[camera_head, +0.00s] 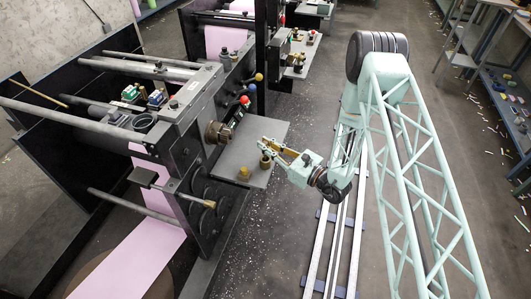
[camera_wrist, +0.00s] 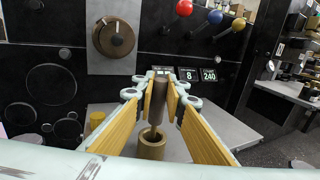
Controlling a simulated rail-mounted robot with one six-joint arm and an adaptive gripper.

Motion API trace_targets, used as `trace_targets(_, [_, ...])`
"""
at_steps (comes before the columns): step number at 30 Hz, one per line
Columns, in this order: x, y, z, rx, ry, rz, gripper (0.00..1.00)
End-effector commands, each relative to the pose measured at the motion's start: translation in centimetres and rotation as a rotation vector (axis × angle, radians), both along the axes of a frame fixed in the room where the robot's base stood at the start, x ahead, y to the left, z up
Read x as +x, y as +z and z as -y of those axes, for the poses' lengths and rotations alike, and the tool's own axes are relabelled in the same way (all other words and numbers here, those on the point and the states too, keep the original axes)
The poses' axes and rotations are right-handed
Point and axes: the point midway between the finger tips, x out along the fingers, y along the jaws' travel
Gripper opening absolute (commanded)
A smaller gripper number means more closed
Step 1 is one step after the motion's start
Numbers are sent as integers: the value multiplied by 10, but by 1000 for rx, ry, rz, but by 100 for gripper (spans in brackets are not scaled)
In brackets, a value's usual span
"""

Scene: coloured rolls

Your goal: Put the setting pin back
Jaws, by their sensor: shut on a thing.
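My gripper (camera_wrist: 160,98) is shut on the setting pin (camera_wrist: 157,92), a dark brown cylinder with a thinner lighter lower end. The pin stands roughly upright between the wood-coloured finger pads. Its thin end overlaps the mouth of a brown round holder (camera_wrist: 152,149) directly below; I cannot tell whether it is inside or just above. In the head view my gripper (camera_head: 267,146) is over the grey side shelf (camera_head: 262,134) of the machine, close above the holder (camera_head: 265,163). The pin is too small to make out there.
A yellow brass cylinder (camera_wrist: 97,119) stands on the shelf to the left. The machine's dark panel behind carries a round brown knob (camera_wrist: 114,37), red, blue and yellow ball levers (camera_wrist: 215,17), and displays reading 8 and 240 (camera_wrist: 208,75). The shelf's right part is clear.

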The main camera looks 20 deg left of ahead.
Motion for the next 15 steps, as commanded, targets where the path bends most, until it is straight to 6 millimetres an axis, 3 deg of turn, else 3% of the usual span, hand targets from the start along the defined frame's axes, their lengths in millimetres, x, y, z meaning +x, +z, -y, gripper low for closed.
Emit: trace_targets(15, [0, -7, 0, 0, 0, 0, 3])
